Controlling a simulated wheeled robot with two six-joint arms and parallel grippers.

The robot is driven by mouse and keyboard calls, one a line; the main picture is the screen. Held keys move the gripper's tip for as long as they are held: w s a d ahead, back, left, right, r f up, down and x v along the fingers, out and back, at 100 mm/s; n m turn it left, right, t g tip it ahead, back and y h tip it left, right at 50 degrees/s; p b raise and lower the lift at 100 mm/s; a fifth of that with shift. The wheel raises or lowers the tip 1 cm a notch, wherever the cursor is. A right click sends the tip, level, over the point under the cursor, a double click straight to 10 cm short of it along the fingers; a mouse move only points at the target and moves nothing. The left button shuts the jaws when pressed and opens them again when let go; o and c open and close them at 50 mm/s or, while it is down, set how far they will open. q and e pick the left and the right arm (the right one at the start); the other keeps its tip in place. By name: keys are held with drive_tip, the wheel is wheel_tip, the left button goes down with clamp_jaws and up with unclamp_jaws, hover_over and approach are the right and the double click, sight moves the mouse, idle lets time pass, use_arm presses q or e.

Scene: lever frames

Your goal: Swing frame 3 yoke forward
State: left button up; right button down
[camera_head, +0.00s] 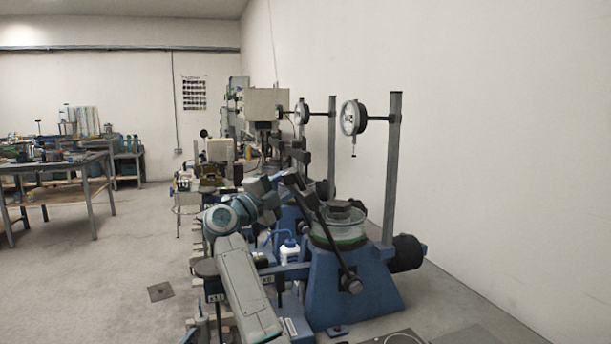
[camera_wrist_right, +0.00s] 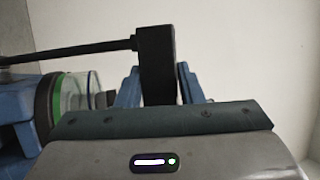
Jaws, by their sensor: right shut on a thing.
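The nearest lever frame (camera_head: 355,290) is a blue stand with a clear, green-ringed bowl on top. Its dark yoke (camera_head: 330,240) slants across the front from upper left to a round black end low down. My right gripper (camera_head: 278,187) is at the yoke's upper left end, its arm rising from the bottom of the head view. In the right wrist view, the right gripper (camera_wrist_right: 159,88) has its blue fingers on both sides of a black yoke block (camera_wrist_right: 157,55), shut on it. A dark rod runs left from that block. I cannot read the frame number. My left gripper is not in view.
A dial gauge (camera_head: 354,117) on a grey post (camera_head: 393,170) stands above the frame. A black motor-like cylinder (camera_head: 407,253) juts out at its right. More machines stand behind it in a row along the white wall. A workbench (camera_head: 60,165) is at far left; the floor between is mostly clear.

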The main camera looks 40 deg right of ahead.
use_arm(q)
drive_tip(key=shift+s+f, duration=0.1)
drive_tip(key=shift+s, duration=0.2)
use_arm(e)
drive_tip(key=shift+w+a+f, duration=0.25)
drive_tip(key=shift+a+f, duration=0.35)
drive_tip(key=shift+a, duration=0.2)
drive_tip(key=shift+w+a+f, duration=0.25)
drive_tip(key=shift+a+f, duration=0.3)
drive_tip(key=shift+a, duration=0.2)
drive_tip(key=c, duration=1.1)
unclamp_jaws()
drive_tip(key=shift+o, duration=0.4)
drive_tip(key=shift+d, duration=0.2)
use_arm(q)
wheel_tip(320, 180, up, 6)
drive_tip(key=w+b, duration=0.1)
drive_tip(key=b, duration=0.1)
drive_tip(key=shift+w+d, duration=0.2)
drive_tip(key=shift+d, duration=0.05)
use_arm(e)
drive_tip(key=v, duration=1)
drive_tip(key=shift+s+a+f, duration=0.15)
drive_tip(key=shift+a+f, duration=0.05)
drive_tip(key=shift+a, duration=0.15)
